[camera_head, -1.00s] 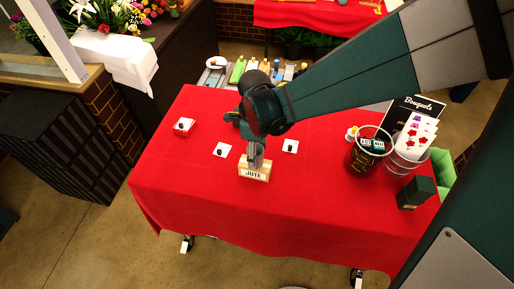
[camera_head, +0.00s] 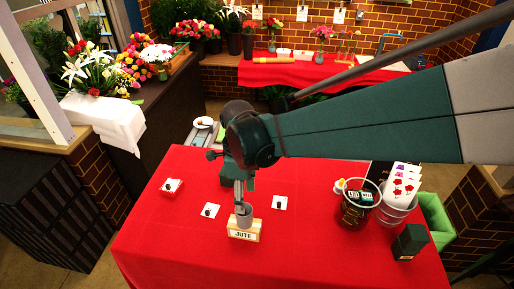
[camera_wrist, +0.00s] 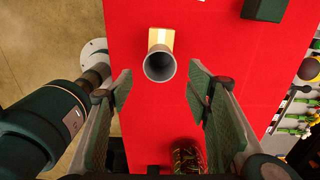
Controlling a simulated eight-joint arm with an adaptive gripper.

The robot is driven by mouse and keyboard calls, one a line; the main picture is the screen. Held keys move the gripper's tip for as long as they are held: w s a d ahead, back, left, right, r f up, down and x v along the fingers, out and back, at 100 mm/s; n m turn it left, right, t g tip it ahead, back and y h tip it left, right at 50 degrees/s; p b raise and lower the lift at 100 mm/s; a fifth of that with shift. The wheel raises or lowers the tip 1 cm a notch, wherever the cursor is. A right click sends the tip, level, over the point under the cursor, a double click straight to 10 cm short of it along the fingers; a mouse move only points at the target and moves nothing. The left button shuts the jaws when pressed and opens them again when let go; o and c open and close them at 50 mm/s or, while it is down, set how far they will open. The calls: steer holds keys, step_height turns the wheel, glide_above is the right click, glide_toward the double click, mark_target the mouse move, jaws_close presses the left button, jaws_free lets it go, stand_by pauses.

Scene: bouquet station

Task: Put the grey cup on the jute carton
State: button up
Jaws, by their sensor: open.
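The grey cup (camera_head: 243,214) stands upright on top of the jute carton (camera_head: 243,235), a small tan box with a white "JUTE" label near the front of the red table. In the wrist view the cup (camera_wrist: 159,66) shows its open mouth, with part of the carton (camera_wrist: 161,37) visible beyond it. My gripper (camera_head: 239,191) is just above the cup and points down. In the wrist view the two fingers of my gripper (camera_wrist: 160,77) are spread wide, one to each side of the cup, with a gap on both sides.
White tiles with dark items (camera_head: 211,209) (camera_head: 279,202) flank the carton, and a red-edged one (camera_head: 172,186) lies further left. A dark bucket (camera_head: 357,208), a metal bucket with flower cards (camera_head: 396,208) and a dark green box (camera_head: 410,242) stand at right. The front left of the table is clear.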

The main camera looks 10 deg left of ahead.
steer(key=shift+d+r, duration=0.1)
steer(key=shift+d, duration=0.05)
stand_by(0.7)
steer(key=s+d+r+n+t, duration=0.2)
steer(key=d+n, duration=0.4)
steer(key=d, duration=0.5)
steer(key=s+d+r+n+t, duration=0.2)
steer(key=s+d+r+n, duration=0.2)
steer(key=d, duration=0.7)
steer(key=s+d+r+n+t, duration=0.3)
steer(key=d+n, duration=0.5)
steer(key=d, duration=0.4)
steer(key=shift+r, duration=0.65)
